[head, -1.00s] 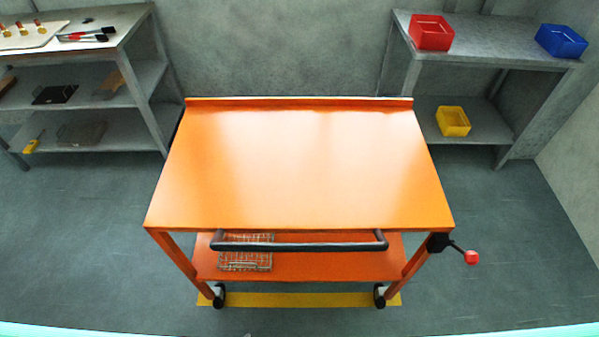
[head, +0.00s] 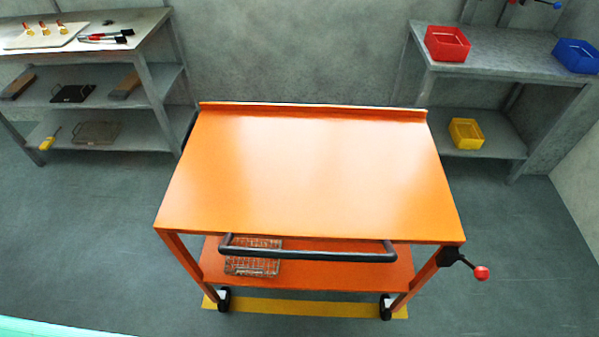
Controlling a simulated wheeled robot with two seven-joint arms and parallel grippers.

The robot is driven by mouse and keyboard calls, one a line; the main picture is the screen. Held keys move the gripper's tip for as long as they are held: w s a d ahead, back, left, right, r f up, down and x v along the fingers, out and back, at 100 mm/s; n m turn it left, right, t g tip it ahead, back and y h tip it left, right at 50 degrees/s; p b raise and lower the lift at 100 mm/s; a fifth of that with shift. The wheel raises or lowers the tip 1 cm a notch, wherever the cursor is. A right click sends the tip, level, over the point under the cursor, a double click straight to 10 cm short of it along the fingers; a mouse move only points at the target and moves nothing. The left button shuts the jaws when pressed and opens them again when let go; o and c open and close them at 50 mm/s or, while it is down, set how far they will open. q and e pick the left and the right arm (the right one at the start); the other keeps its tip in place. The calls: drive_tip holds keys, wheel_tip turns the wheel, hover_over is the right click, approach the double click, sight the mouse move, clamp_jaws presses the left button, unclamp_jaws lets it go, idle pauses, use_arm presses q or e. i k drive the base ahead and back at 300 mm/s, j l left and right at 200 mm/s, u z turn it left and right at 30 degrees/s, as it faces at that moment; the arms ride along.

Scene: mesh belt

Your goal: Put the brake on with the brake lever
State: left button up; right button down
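The brake lever (head: 467,262) is on the right front leg of the orange cart (head: 315,170). It has a black mount, a thin dark rod and a red ball knob (head: 482,272). The rod points out to the right and slightly down. A black push handle (head: 308,254) runs along the cart's front, below the top. Neither of my grippers is in view, and nothing touches the lever.
A wire basket (head: 252,262) sits on the cart's lower shelf. A yellow strip (head: 290,308) lies on the floor beneath the wheels. Grey shelves (head: 160,80) stand at back left, and others with red (head: 447,43), blue (head: 576,56) and yellow (head: 466,133) bins at back right.

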sight(481, 273)
drive_tip(key=z, duration=0.4)
drive_tip(key=k+z, duration=0.1)
drive_tip(key=z, duration=0.65)
drive_tip(key=k+z, duration=0.1)
drive_tip(key=z, duration=0.25)
